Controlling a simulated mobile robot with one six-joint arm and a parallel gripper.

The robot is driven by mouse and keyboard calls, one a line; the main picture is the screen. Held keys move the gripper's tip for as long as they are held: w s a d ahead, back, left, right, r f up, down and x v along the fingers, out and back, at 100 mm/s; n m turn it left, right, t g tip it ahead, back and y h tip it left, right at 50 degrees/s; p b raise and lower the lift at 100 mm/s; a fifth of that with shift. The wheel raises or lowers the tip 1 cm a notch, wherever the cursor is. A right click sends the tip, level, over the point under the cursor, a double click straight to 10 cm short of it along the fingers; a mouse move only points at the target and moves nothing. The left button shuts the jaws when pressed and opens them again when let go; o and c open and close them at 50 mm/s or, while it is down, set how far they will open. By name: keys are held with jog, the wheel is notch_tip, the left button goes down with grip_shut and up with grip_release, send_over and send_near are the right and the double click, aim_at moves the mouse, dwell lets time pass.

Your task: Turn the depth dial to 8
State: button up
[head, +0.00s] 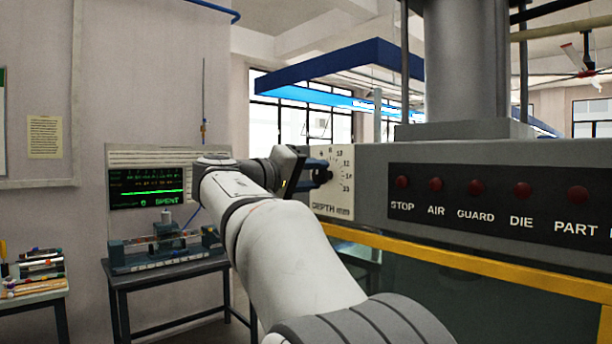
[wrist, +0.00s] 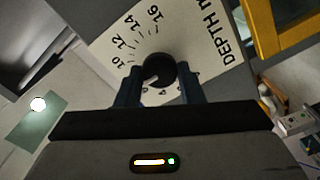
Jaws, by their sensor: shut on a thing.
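The depth dial is a round black knob (wrist: 158,70) on a white scale plate (wrist: 112,35) marked DEPTH. In the wrist view the numbers 10, 12, 14 and 16 are readable; the other numbers are hidden behind my gripper. My gripper (wrist: 160,88) has a finger on each side of the knob and is shut on it. A light pointer mark shows on the knob's lower left, but I cannot tell its exact reading. In the head view my gripper (head: 318,174) reaches the scale plate (head: 337,207) from the left and covers part of the dial.
A grey panel with several dark red lamps (head: 522,190) lies right of the dial. A yellow rail (head: 470,259) runs below it. A dark bench (head: 170,273) with a device and a green-lit screen (head: 147,188) stands at the left.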

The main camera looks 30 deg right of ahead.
jog(key=shift+s+d+r, duration=0.1)
jog(key=shift+r, duration=0.05)
jog(key=o, duration=0.6)
jog(key=shift+o, duration=0.8)
jog(key=shift+d, duration=0.3)
jog(key=shift+o, duration=0.9)
jog(key=shift+a, duration=0.2)
jog(key=s+a+b, duration=0.1)
jog(key=a, duration=0.6)
jog(key=shift+a, duration=0.35)
